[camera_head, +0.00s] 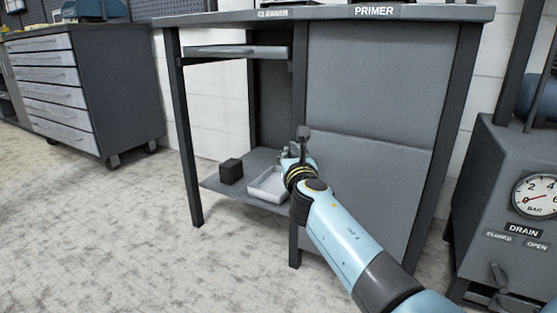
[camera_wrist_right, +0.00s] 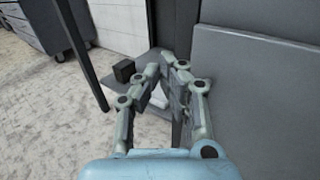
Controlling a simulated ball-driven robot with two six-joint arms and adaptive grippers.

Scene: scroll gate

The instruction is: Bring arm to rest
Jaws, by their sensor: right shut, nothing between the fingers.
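My right arm (camera_head: 345,240) reaches in from the lower right, light blue with dark joints. Its gripper (camera_head: 287,153) is in front of the grey workbench, near the open lower shelf. In the right wrist view the two fingers (camera_wrist_right: 163,72) lean together, shut and empty. A white tray (camera_head: 266,186) sits on the lower shelf (camera_head: 238,196), partly behind the gripper. It shows only as a small pale patch (camera_wrist_right: 158,98) in the right wrist view. My left gripper is not in view.
A dark block (camera_head: 231,171) stands on the shelf left of the tray. The bench's front panel (camera_head: 375,165) is close to my right arm. A gauge unit (camera_head: 510,210) stands at the right. A drawer cabinet (camera_head: 85,90) is at the left. Open floor (camera_head: 100,230) lies at left.

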